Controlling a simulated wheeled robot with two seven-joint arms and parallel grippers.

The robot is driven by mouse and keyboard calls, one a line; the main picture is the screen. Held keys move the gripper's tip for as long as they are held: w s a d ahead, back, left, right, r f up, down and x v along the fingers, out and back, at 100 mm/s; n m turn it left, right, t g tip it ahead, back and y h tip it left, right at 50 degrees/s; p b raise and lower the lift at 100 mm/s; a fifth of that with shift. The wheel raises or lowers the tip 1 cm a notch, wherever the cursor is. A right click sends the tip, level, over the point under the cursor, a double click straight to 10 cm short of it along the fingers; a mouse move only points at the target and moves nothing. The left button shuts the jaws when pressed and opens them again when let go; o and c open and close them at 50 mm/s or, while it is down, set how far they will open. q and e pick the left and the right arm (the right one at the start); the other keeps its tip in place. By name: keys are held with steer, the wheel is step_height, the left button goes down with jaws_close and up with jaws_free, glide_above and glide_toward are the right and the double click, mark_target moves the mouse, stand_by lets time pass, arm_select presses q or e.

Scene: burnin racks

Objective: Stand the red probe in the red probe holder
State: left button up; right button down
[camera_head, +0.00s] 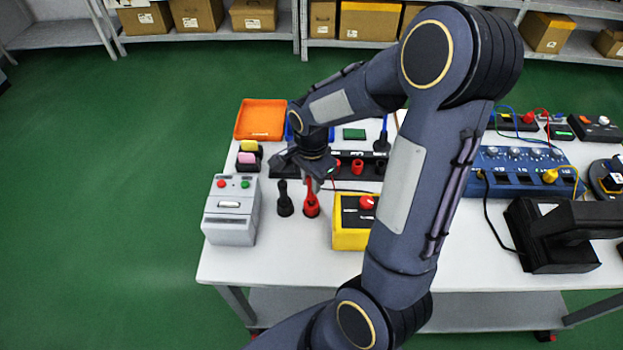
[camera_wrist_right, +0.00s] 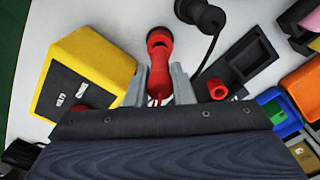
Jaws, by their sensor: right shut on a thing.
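My right gripper (camera_head: 312,184) points down at the front left of the table, its two fingers (camera_wrist_right: 160,88) shut on the red probe (camera_wrist_right: 158,72). The probe shows between the fingers in the wrist view. In the head view the red piece (camera_head: 311,205) under the fingers has a wide foot near the tabletop. In the wrist view the far end (camera_wrist_right: 159,40) is wider and has a dark opening. I cannot tell where probe ends and holder begins, or whether the probe is seated. My left gripper is not in view.
A black footed piece (camera_head: 285,200) stands just left. A yellow box with a red knob (camera_head: 352,236) is close on the right, a grey box (camera_head: 231,212) on the left. Behind are a black strip with red sockets (camera_head: 357,167) and an orange tray (camera_head: 261,118). The front table strip is clear.

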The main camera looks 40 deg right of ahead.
steer(key=shift+f+b, duration=0.65)
steer(key=shift+f, duration=0.15)
